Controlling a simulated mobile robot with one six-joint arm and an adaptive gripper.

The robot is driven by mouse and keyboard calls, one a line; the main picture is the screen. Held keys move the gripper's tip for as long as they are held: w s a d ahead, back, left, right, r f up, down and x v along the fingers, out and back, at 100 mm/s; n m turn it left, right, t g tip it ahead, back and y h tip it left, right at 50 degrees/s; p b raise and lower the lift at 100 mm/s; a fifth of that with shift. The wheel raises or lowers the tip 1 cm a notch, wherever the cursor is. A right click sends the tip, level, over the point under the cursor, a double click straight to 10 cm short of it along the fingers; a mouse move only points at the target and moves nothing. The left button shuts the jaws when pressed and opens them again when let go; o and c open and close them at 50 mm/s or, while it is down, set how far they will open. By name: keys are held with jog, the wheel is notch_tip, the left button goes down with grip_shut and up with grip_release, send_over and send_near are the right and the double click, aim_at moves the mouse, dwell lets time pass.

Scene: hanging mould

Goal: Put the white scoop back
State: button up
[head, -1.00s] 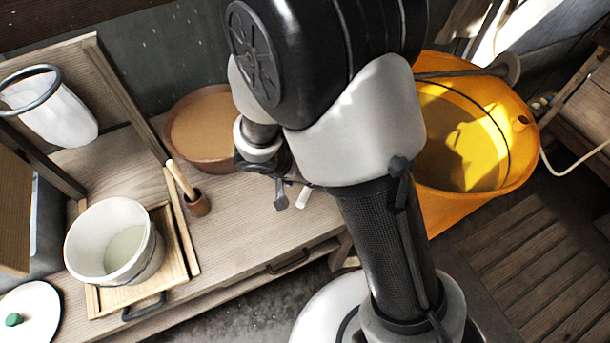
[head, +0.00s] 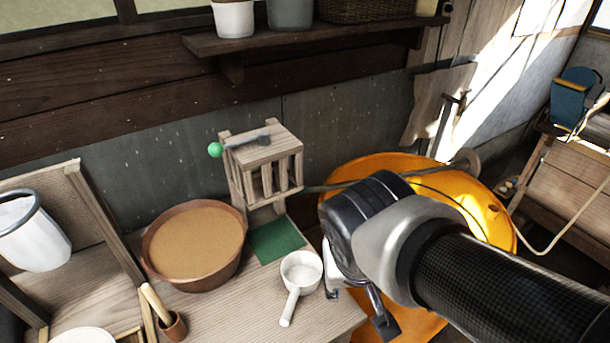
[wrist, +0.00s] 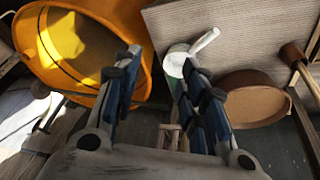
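The white scoop (head: 301,268) rests on the wooden bench near its right end, bowl upward, with its handle toward the front edge. It also shows in the wrist view (wrist: 177,60), beyond my fingertips. A flat green mat (head: 276,240) lies just behind the scoop, below a small slatted wooden stand (head: 262,160). My gripper (wrist: 160,62) is open and empty, its two blue-padded fingers apart. In the head view my wrist is just right of the scoop, and the fingers are only partly visible there.
A brown bowl (head: 195,245) of tan material stands left of the mat. A wooden cup (head: 172,327) with a stick is at front left. A large orange tub (head: 480,205) stands right of the bench, behind my arm. A shelf (head: 300,42) with pots runs above.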

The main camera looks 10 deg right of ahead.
jog(key=s+a+r+n+t+y, duration=0.1)
jog(key=s+r+n, duration=0.1)
jog(key=s, duration=0.3)
jog(key=shift+s+a+r+y, duration=0.15)
jog(key=shift+s+r+y, duration=0.15)
jog(key=shift+r+y, duration=0.1)
dwell(0.8)
